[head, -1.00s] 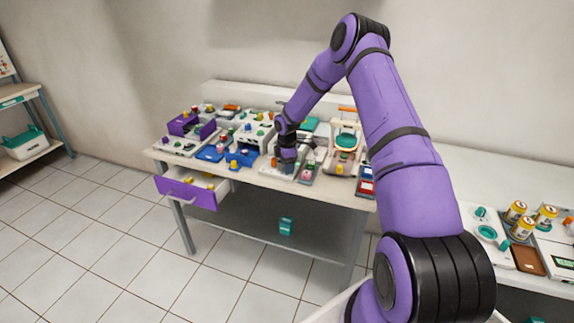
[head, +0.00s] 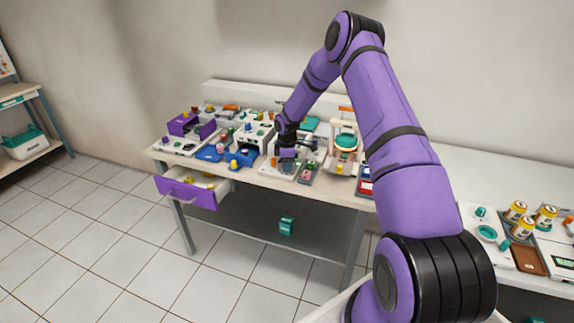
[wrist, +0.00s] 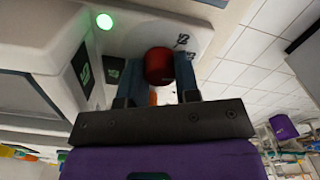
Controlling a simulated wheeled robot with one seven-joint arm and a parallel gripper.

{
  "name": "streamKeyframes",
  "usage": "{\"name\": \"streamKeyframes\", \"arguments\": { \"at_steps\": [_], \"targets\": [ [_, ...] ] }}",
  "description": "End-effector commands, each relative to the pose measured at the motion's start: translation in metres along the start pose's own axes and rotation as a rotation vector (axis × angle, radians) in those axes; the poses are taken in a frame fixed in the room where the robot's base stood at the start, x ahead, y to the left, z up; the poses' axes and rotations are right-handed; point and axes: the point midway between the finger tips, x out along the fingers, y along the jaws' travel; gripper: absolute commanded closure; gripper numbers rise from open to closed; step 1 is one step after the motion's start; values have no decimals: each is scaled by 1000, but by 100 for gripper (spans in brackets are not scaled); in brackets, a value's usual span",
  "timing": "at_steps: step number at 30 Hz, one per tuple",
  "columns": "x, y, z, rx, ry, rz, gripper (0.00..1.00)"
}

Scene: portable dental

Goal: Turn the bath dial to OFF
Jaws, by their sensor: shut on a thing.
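In the wrist view a red round dial (wrist: 159,66) stands on a pale panel (wrist: 135,40) of a white device. My gripper (wrist: 158,76) is shut on the dial, with one blue-grey finger on each side of it. Small dark markings are printed beside the dial; I cannot read them or tell which setting it points to. A green lamp (wrist: 104,21) glows on the same panel. In the head view my gripper (head: 287,154) is at the front middle of the bench, and the dial is hidden there.
The bench (head: 262,182) is crowded with small devices and parts on both sides of my gripper. A purple drawer (head: 187,193) stands open at the front left. A green-topped device (head: 345,142) stands to the right. Floor in front is clear.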

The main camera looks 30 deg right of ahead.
Motion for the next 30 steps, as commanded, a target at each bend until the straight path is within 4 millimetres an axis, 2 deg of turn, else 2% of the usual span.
{"name": "streamKeyframes", "arguments": {
  "at_steps": [30],
  "targets": [
    [-1, 1, 0, 939, 1, 2, 94]
  ]
}}
